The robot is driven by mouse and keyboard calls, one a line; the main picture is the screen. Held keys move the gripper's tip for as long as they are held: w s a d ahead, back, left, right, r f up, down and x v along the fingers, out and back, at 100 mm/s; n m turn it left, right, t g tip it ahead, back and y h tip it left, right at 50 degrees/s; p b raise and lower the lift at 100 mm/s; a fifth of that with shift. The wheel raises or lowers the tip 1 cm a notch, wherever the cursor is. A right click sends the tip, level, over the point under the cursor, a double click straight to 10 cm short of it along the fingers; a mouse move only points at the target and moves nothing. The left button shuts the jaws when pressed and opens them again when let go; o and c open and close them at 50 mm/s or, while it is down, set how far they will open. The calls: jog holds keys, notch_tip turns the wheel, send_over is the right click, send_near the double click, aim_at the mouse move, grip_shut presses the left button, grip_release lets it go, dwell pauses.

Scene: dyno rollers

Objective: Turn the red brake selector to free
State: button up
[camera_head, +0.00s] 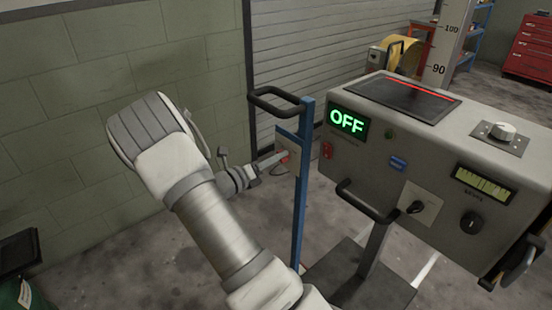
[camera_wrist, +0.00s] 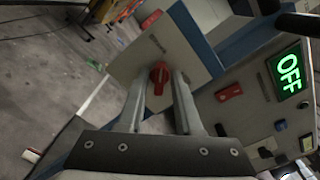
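The red brake selector (camera_wrist: 159,77) is a small red knob on a pale plate (camera_wrist: 180,45) fixed to a blue post (camera_head: 302,190). In the wrist view my gripper (camera_wrist: 159,82) is open, with one finger on each side of the knob. Small gaps show between the knob and the fingers. How deep the fingertips reach is hard to tell. Markings on the plate are too small to read.
A grey control console (camera_head: 420,150) with a green OFF display (camera_head: 347,122) stands right of the post. A black handle bar (camera_head: 280,100) tops the post, and another handle (camera_head: 366,202) juts from the console. A block wall (camera_head: 80,120) is on the left.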

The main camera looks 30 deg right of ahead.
grip_shut()
jog(key=shift+m, duration=0.3)
jog(key=shift+s+f+m+b, duration=0.15)
jog(key=shift+m+b, duration=0.95)
jog(key=shift+m, duration=3.2)
jog(key=shift+s+r+m+b, duration=0.2)
jog(key=shift+m+b, duration=0.9)
jog(key=shift+m, duration=3.2)
jog(key=o, duration=0.6)
grip_release()
